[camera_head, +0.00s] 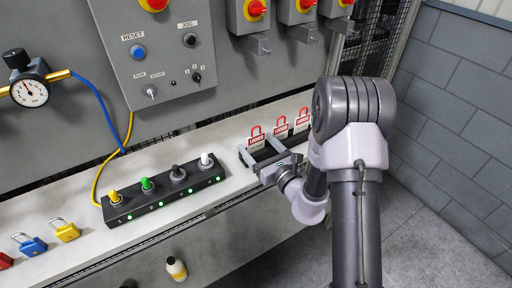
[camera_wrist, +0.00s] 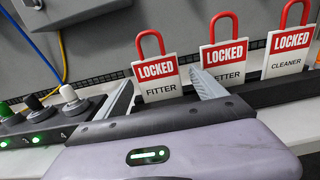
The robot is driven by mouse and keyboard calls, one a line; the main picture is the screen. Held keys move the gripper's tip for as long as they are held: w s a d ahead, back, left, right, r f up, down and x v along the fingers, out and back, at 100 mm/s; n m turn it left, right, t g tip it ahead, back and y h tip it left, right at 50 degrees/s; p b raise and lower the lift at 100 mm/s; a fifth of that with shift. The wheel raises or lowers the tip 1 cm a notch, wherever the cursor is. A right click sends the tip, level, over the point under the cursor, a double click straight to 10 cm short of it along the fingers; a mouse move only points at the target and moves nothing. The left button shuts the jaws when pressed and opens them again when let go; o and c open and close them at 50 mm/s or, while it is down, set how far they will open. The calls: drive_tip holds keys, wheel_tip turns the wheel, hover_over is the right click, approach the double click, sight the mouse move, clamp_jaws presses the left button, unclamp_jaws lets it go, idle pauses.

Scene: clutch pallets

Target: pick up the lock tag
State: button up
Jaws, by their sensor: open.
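Three red-and-white lock tags marked LOCKED, each with a red shackle loop, stand upright in a row on the shelf. The left tag (camera_wrist: 158,78) reads FITTER; it also shows in the head view (camera_head: 256,139). The middle tag (camera_wrist: 224,62) has its lower word partly covered by my right finger. The right tag (camera_wrist: 289,50) reads CLEANER. My gripper (camera_head: 261,151) is open and empty, its two fingers pointing at the left tag. In the wrist view its fingers (camera_wrist: 163,91) flank that tag's lower part; I cannot tell whether they touch it.
A black block with several coloured knobs (camera_head: 165,190) stands on the pale shelf left of my gripper. Padlocks, one blue (camera_head: 33,245) and one yellow (camera_head: 64,231), lie farther left. A grey control box (camera_head: 160,55) and red-knobbed switches hang above. A grey block wall (camera_head: 455,110) is at right.

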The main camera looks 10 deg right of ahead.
drive_tip(key=shift+w+a, duration=0.2)
drive_tip(key=shift+w, duration=0.35)
drive_tip(key=c, duration=1.4)
drive_tip(key=shift+r, duration=0.3)
wheel_tip(320, 180, up, 4)
drive_tip(key=p, duration=0.2)
drive_tip(key=shift+s+d+f+p, duration=0.15)
drive_tip(key=shift+p, duration=0.25)
drive_tip(key=s+d+p, duration=0.1)
drive_tip(key=s+d, duration=0.8)
drive_tip(key=s, duration=0.3)
drive_tip(key=shift+s+r, duration=0.4)
